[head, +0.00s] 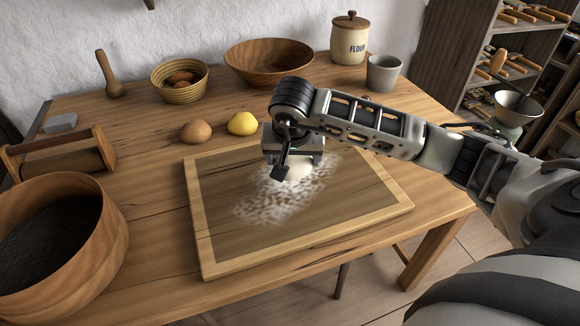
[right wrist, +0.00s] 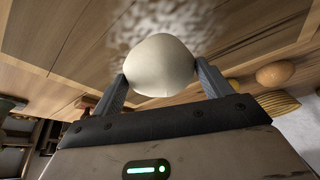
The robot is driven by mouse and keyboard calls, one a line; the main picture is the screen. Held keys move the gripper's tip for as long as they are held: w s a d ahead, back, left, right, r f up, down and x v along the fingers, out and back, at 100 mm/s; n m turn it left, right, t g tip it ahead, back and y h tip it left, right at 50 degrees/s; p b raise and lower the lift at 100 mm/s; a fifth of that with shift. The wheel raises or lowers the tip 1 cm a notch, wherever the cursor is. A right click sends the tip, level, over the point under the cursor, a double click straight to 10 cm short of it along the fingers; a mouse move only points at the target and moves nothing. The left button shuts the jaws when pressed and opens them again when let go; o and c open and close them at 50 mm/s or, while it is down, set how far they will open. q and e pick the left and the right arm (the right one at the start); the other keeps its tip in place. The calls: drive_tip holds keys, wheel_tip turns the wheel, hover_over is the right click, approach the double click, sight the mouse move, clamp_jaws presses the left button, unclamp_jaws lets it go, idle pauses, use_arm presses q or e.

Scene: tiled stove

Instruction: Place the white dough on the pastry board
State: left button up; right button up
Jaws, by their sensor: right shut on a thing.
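The white dough (head: 296,172) is a round pale lump, seen over the floured middle of the pastry board (head: 206,248). My right gripper (head: 291,168) is shut on it, reaching down from above. In the right wrist view the dough (right wrist: 160,66) sits between the two fingers of my gripper (right wrist: 163,78), with the floured board beyond it. I cannot tell whether the dough touches the board. In the head view, the gripper body hides part of the dough. My left gripper is not in view.
A brown dough ball (head: 196,131) and a yellow one (head: 242,123) lie behind the board. A basket (head: 180,92), wooden bowl (head: 268,72), flour jar (head: 349,40) and grey cup (head: 383,73) stand at the back. A large round sieve (head: 100,262) is at left.

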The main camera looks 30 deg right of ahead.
drive_tip(key=shift+w+a+f, duration=0.1)
drive_tip(key=shift+w+f, duration=0.1)
drive_tip(key=shift+f, duration=0.05)
wheel_tip(320, 180, down, 3)
drive_tip(key=shift+w+f, duration=0.1)
drive_tip(key=shift+w, duration=0.05)
drive_tip(key=shift+f, duration=0.15)
drive_tip(key=shift+f, duration=0.2)
drive_tip(key=o, duration=1.1)
drive_tip(key=shift+r, duration=0.2)
drive_tip(key=v, duration=1.2)
drive_tip(key=shift+p, duration=0.35)
